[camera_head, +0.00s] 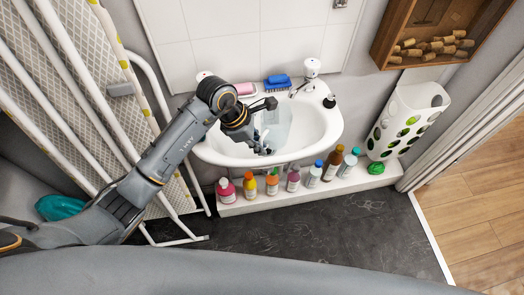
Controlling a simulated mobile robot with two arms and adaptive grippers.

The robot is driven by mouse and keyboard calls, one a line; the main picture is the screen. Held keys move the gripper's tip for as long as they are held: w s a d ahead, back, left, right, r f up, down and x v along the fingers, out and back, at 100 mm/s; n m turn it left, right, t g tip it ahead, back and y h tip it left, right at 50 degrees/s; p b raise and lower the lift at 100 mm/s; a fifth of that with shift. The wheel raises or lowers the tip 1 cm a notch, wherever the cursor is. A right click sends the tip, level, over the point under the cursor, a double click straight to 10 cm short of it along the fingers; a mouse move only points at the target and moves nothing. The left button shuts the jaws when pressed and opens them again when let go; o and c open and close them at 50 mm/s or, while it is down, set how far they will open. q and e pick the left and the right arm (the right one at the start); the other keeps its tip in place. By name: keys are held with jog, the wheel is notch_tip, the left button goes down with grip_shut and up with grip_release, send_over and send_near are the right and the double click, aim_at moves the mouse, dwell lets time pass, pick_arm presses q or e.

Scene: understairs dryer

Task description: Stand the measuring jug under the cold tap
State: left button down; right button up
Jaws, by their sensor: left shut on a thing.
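My left gripper (268,128) reaches over the white basin (325,128) and is shut on a pale, see-through thing, seemingly the measuring jug (271,117). The jug is largely hidden by the gripper and hard to make out against the bowl. Whether it touches the basin floor I cannot tell. A chrome tap (311,70) stands at the basin's back right, up and right of the gripper. Another tap (204,77), with a red mark on top, stands at the back left, partly behind my arm. My right gripper is not in view.
A pink soap bar (244,88) and a blue brush (277,82) lie on the basin's back rim. Several bottles (271,184) line the white ledge (300,193) below. An ironing board (95,80) leans at left; a white holder (408,115) hangs at right.

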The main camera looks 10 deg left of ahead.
pick_arm(q)
jog(key=shift+f, duration=2.35)
jog(key=shift+f, duration=0.15)
jog(key=c, duration=1.7)
grip_release()
jog(key=b+v, duration=0.1)
jog(key=v, duration=1.1)
jog(key=shift+r, duration=0.2)
